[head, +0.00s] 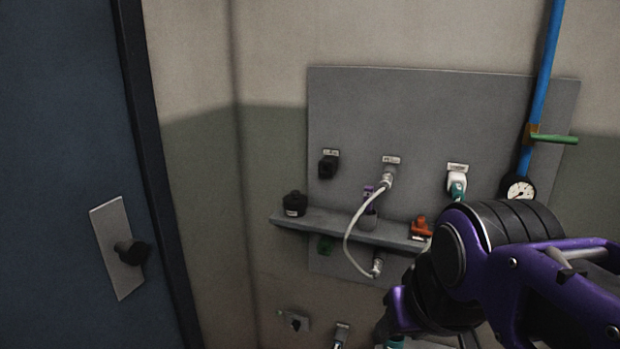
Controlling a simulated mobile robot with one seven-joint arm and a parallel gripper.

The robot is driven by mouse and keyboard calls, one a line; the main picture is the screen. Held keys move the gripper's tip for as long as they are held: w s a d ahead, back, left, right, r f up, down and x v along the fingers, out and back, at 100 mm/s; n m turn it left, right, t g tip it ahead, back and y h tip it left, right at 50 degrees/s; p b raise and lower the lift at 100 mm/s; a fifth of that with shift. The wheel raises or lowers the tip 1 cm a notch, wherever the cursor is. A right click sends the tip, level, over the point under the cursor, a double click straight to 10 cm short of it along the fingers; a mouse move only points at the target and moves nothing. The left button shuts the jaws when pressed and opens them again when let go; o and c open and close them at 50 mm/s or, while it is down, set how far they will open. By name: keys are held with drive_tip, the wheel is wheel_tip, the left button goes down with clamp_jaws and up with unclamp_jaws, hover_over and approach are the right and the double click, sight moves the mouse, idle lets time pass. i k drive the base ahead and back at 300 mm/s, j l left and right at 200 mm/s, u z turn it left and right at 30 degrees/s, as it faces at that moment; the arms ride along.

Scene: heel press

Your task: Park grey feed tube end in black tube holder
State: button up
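A pale grey tube (350,239) hangs in a curve in front of the grey wall panel. Its upper end is at a metal fitting (388,180) under a small label, and its lower end is at another fitting (377,266) below the shelf. A black holder-like fitting (328,165) sits on the panel to the left of the upper fitting and looks empty. My arm fills the lower right. My gripper (393,325) is at the bottom edge, partly cut off and apart from the upper tube end; its fingertips are not clear.
A narrow shelf (333,224) carries a black object (295,204), a grey cup (368,221) and an orange piece (420,227). A white and teal fitting (457,181), a gauge (518,189) and a blue pipe (545,65) are at right. A blue door (60,190) stands left.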

sight(386, 182)
drive_tip(key=i+j, duration=0.1)
drive_tip(key=j, duration=0.2)
drive_tip(key=i+j, duration=0.1)
drive_tip(key=j, duration=0.2)
drive_tip(key=i+j+z, duration=0.1)
drive_tip(key=j, duration=0.2)
drive_tip(key=z, duration=1.8)
drive_tip(key=k+l+z, duration=0.15)
drive_tip(key=k+z, duration=0.15)
drive_tip(key=k+l+z, duration=0.2)
drive_tip(key=l, duration=0.3)
drive_tip(key=i+j+u, duration=0.5)
drive_tip(key=i+j, duration=0.05)
drive_tip(key=j, duration=0.1)
